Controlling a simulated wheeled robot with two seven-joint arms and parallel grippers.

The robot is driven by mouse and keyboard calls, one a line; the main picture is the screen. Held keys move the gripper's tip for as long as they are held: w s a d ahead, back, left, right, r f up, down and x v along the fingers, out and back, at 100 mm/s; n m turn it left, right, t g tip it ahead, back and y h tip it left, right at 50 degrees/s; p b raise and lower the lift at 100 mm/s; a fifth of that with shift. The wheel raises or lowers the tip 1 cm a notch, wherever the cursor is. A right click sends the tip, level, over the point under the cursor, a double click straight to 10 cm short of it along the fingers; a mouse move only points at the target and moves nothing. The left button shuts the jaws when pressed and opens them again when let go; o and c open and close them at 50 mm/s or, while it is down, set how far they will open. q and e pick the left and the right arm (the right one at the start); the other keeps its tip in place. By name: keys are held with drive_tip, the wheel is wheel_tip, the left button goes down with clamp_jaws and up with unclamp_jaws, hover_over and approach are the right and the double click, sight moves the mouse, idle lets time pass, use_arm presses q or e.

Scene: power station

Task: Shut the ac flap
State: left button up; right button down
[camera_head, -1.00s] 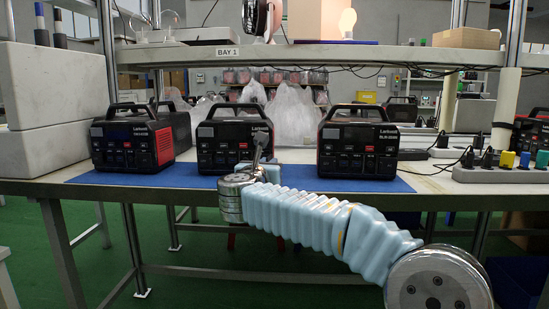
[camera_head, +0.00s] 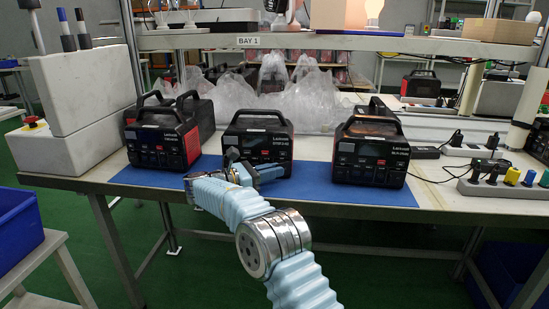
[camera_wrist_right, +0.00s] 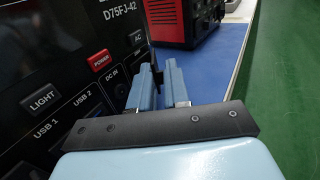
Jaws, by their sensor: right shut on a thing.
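The middle black power station (camera_head: 257,139) stands on the blue mat, its front panel facing me. In the right wrist view its panel (camera_wrist_right: 62,75) fills the left side, with LIGHT, POWER, AC and DC IN labels. My right gripper (camera_head: 274,171) lies across the lower right of that front, pointing right. In the wrist view its blue fingers (camera_wrist_right: 160,84) are close together at the panel's right edge, shut on a thin dark piece (camera_wrist_right: 151,57), apparently the ac flap. The fingers mostly hide it, so its angle is unclear. My left gripper is out of view.
Other power stations stand left (camera_head: 161,137) and right (camera_head: 371,152) on the blue mat (camera_head: 310,186). Power strips (camera_head: 497,185) lie on the bench at right. A shelf (camera_head: 330,43) spans above. Clear bags (camera_head: 300,100) lie behind.

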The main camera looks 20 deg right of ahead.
drive_tip(key=shift+w+d+m+g, duration=0.1)
drive_tip(key=shift+w+m+g, duration=0.2)
drive_tip(key=shift+m+g, duration=0.55)
drive_tip(key=shift+g, duration=0.25)
drive_tip(key=shift+f, duration=0.1)
drive_tip(key=c, duration=1.2)
unclamp_jaws()
drive_tip(key=shift+o, duration=0.2)
